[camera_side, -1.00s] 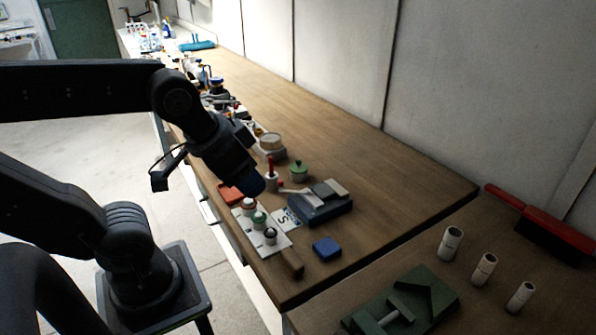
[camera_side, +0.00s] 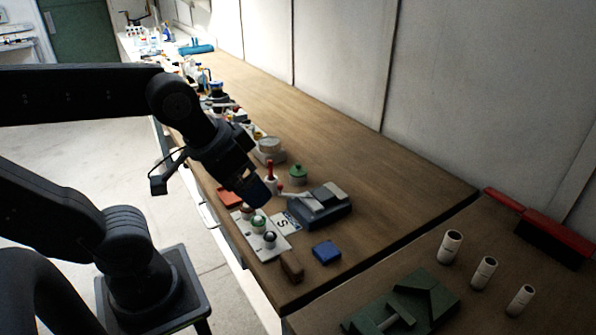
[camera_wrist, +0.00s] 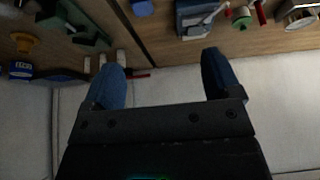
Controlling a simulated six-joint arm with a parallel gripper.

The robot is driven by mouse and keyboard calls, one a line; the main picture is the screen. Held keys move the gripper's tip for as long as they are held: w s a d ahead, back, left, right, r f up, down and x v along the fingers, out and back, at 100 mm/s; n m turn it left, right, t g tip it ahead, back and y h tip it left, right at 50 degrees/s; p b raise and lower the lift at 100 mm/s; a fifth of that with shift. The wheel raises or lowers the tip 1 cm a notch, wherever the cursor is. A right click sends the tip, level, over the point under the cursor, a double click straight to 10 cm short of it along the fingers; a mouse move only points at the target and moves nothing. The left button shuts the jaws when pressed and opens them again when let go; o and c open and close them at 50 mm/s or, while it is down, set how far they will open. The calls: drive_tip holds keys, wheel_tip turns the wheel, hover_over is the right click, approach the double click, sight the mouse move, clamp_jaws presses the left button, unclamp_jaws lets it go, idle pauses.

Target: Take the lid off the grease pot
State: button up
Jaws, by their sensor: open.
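The grease pot appears to be the small pale pot (camera_side: 298,179) with a green knobbed lid (camera_side: 298,170), upright on the wooden bench. The lid is on the pot. The pot also shows near the top right of the wrist view (camera_wrist: 241,17). My gripper (camera_side: 257,191) is above the bench's near edge, left of and nearer than the pot, with nothing between its fingers. In the wrist view my gripper (camera_wrist: 163,62) shows two blue fingertips spread wide, with the pot beyond and right of them.
A red-handled item (camera_side: 270,177) stands close left of the pot. A dark blue-grey box with a lever (camera_side: 320,211) is to its right. A white plate with several knobs (camera_side: 268,245), a blue block (camera_side: 326,251) and a brown block (camera_side: 291,267) lie nearer. Bench behind the pot is clear.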

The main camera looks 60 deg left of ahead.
drive_tip(key=shift+w, duration=0.1)
drive_tip(key=n+g+y, duration=0.3)
drive_tip(key=n+y, duration=0.3)
drive_tip(key=n, duration=0.7)
hover_over(298, 163)
drive_tip(key=s+d, duration=0.2)
drive_tip(key=d, duration=0.5)
wheel_tip(298, 163, down, 5)
drive_tip(key=shift+n, duration=0.3)
drive_tip(key=shift+s+x, duration=0.15)
drive_tip(key=shift+x, duration=2.1)
drive_tip(key=shift+s+x, duration=0.2)
drive_tip(key=shift+x, duration=2)
drive_tip(key=shift+s+x, duration=0.15)
drive_tip(key=shift+x, duration=2.1)
drive_tip(key=shift+a, duration=0.15)
drive_tip(key=c, duration=1)
